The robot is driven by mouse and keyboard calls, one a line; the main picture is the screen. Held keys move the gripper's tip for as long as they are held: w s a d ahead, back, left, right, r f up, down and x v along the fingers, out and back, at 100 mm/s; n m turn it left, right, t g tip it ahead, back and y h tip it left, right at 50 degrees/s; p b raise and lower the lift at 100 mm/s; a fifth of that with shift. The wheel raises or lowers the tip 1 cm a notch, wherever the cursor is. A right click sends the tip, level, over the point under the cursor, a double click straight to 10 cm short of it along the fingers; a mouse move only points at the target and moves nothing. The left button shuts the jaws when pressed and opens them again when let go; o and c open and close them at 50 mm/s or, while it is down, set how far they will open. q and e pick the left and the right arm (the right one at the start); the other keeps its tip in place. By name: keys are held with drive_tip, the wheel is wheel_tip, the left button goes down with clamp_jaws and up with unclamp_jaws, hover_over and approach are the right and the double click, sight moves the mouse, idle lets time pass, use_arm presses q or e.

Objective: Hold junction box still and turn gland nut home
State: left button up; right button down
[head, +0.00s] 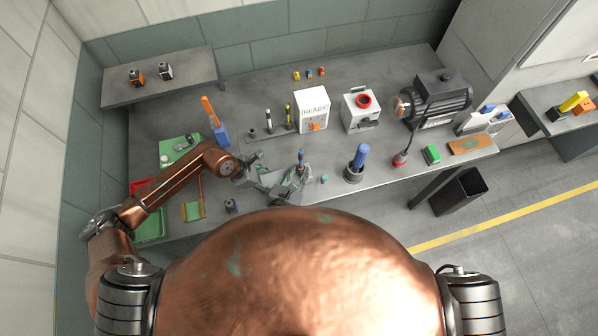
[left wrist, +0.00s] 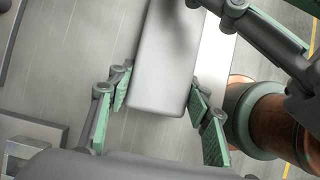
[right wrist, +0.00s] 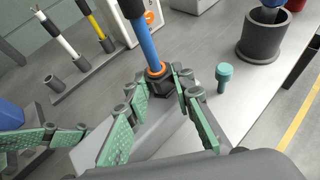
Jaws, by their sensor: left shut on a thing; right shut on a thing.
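The junction box is a plain grey block (left wrist: 160,60), seen between the green-padded fingers of my left gripper (left wrist: 160,100), which is shut on it. In the right wrist view its pale grey top (right wrist: 172,138) lies below the gland nut. The gland nut is a dark hexagonal piece (right wrist: 160,84) with an orange ring above it and a blue rod (right wrist: 147,45) rising from it. My right gripper (right wrist: 163,80) is shut on the nut, a finger at each side. In the head view both grippers meet near the bench's front edge; the nut shows only as a small blue-topped shape (head: 300,160).
A small teal knob (head: 323,179) stands right of the grippers. A dark cup with a blue handle (head: 357,163) is further right. Green and red trays (head: 150,228) lie at the left.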

drive_tip(key=c, duration=1.7)
unclamp_jaws()
drive_tip(key=shift+d, duration=0.1)
drive_tip(key=shift+c, duration=0.2)
drive_tip(key=shift+v, duration=2.5)
drive_tip(key=shift+w, duration=0.1)
